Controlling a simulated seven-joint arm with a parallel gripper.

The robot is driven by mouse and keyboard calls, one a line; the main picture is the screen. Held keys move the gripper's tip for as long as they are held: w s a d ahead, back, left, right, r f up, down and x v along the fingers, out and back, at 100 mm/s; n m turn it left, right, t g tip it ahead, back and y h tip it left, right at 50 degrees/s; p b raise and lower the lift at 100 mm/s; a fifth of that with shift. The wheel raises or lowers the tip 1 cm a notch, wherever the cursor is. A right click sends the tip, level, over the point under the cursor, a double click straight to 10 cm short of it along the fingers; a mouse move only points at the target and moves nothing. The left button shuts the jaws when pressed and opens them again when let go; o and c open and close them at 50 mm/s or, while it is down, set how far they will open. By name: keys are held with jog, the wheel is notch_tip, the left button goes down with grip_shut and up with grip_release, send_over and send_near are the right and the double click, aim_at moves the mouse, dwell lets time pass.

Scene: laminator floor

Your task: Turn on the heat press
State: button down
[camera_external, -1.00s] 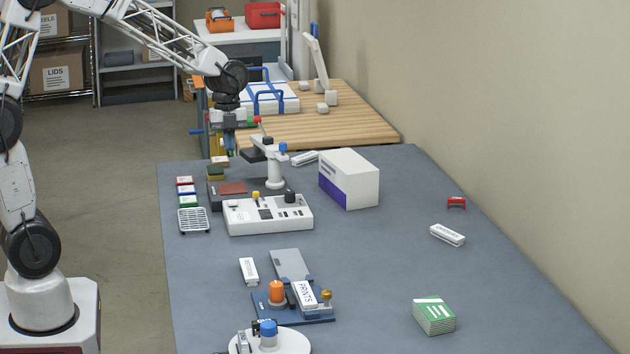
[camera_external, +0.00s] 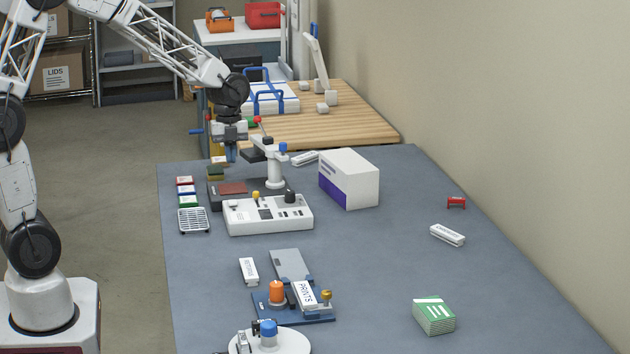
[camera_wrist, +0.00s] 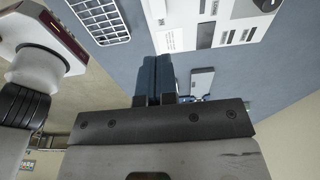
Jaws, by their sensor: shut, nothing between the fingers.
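The heat press appears to be the unit with a white column (camera_external: 275,172), a dark base with a reddish-brown pad (camera_external: 232,188), and a raised arm with a red-tipped lever. Just in front is a white control box (camera_external: 268,216) with a yellow knob (camera_external: 256,195), a black knob (camera_external: 290,196) and dark switches. Part of the box shows at the top of the wrist view (camera_wrist: 188,38). My gripper (camera_external: 231,158) is shut and empty, pointing down above the press's left rear, left of its arm. Its blue fingers (camera_wrist: 158,68) are together in the wrist view. Switch positions are too small to tell.
A white and purple box (camera_external: 350,180) stands right of the press. A white grille rack (camera_external: 194,221) and small coloured blocks (camera_external: 186,190) lie left. A blue fixture (camera_external: 300,312) sits in front.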

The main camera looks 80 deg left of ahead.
aim_at(233, 203)
jog(key=f, duration=0.3)
jog(key=d+f, duration=0.1)
jog(key=f, duration=0.6)
jog(key=shift+d+f, duration=0.25)
jog(key=shift+f, duration=0.1)
